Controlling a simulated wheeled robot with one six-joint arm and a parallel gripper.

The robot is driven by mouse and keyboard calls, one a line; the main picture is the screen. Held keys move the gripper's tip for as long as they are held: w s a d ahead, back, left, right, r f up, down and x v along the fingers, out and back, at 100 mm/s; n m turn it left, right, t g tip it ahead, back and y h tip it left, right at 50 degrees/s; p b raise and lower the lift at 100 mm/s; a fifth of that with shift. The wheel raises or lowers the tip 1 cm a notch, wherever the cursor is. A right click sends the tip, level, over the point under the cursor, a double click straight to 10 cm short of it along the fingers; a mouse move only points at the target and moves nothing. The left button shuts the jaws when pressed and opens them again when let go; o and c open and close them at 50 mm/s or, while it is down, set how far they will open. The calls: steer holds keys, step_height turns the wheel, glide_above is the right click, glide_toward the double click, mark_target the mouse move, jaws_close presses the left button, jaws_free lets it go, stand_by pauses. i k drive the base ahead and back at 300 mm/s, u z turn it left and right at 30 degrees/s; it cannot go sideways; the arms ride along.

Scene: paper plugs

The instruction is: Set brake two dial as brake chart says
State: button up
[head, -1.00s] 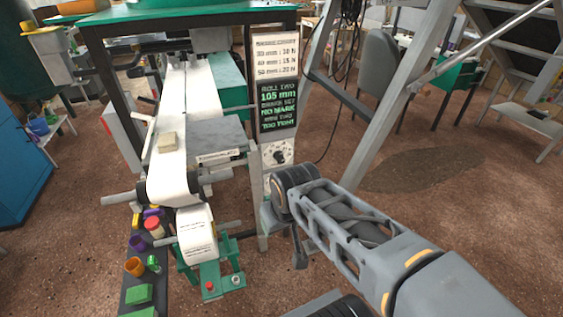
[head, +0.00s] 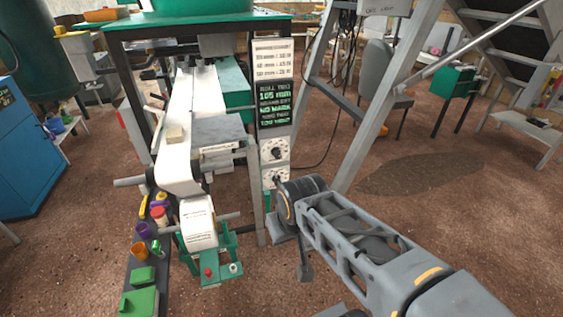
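The control panel stands right of the paper machine. The white brake chart (head: 273,60) is at its top; its small rows pair mm with N values but are hard to read. The dark display (head: 274,108) below shows "ROLL TWO", "105 mm", "NO MARK" in green. Two dials with dark knobs sit under it: an upper dial (head: 276,152) and a lower dial (head: 276,176). Their labels and pointer settings are too small to read. My gripper (head: 292,247) is below and right of the dials, apart from them; my wrist partly hides it, and its opening is unclear.
The paper roll (head: 198,222) hangs on a bar at the machine's front, over a green stand (head: 211,262). A dark bench (head: 136,277) with cups and blocks lies left. A grey slanted frame post (head: 372,100) rises right of the panel. Brown floor is open at right.

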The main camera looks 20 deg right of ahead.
mark_target(278, 155)
steer(key=u, duration=0.6)
steer(key=i, duration=0.85)
steer(key=z, duration=0.5)
